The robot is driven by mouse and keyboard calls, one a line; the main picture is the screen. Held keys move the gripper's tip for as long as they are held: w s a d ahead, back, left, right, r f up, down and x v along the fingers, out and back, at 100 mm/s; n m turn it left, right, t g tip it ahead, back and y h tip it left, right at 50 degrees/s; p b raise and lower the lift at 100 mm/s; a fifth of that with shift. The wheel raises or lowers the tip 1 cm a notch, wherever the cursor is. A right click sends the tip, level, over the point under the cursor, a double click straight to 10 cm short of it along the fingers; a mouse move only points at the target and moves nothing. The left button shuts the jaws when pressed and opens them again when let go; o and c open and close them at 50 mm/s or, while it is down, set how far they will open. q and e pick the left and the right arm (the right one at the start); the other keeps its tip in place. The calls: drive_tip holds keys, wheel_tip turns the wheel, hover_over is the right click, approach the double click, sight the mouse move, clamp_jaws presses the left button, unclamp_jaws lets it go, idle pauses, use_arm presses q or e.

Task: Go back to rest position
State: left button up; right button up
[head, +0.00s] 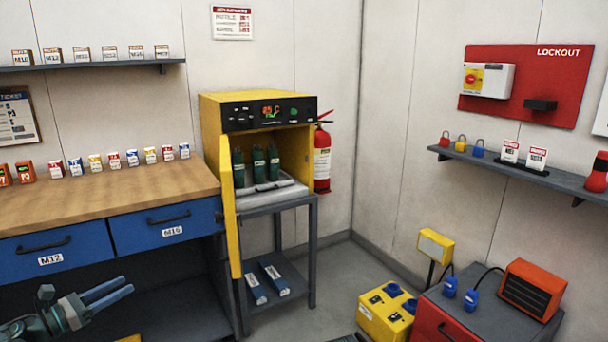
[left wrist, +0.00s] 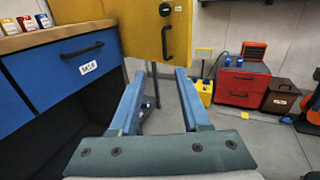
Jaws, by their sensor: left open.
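My left gripper (head: 108,293) is at the lower left of the head view, in front of the dark space under the workbench. Its two blue fingers are apart with nothing between them. In the left wrist view the open fingers (left wrist: 158,100) point toward the yellow oven door (left wrist: 160,30), which has a dark handle. The yellow oven (head: 258,110) stands on a grey stand, its door (head: 230,205) swung open. Several green canisters (head: 257,163) stand inside it. My right gripper does not show in either view.
The workbench (head: 110,196) with blue drawers (head: 165,224) is close to my left arm. A red fire extinguisher (head: 322,160) hangs beside the oven. A yellow box (head: 386,310) and a red cabinet (head: 434,318) stand at the right. Bare floor (head: 335,275) lies between.

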use_arm(q)
drive_tip(key=w+d+r+n+t+y, duration=0.25)
drive_tip(key=w+n+y, duration=0.25)
drive_tip(key=w+n, duration=0.3)
drive_tip(key=w+d+r+n+t+y, duration=0.2)
drive_tip(key=w+d+n+t+y, duration=0.15)
drive_tip(key=w+n+y, duration=0.4)
drive_tip(key=d+f+n+g+y, duration=0.3)
drive_tip(key=d+f+n+g, duration=0.45)
drive_tip(key=n, duration=0.75)
drive_tip(key=s+d+f+n+g+h, duration=0.1)
drive_tip(key=s+d+f+n+g, duration=0.2)
drive_tip(key=s+d+f, duration=0.35)
drive_tip(key=s+d+f+n+g+h, duration=0.1)
drive_tip(key=s+d+f+n+g, duration=0.25)
drive_tip(key=d+f, duration=0.6)
drive_tip(key=s+d+f+n+g+h, duration=0.25)
drive_tip(key=s+d+g, duration=0.45)
drive_tip(key=s+d, duration=1)
wheel_tip(320, 180, up, 26)
drive_tip(key=s+a+p, duration=0.1)
drive_tip(key=a+p, duration=0.1)
drive_tip(key=p, duration=2.4)
drive_tip(key=shift+s+a+m+p, duration=0.2)
drive_tip(key=shift+m+p, duration=0.1)
drive_tip(key=shift+m, duration=0.15)
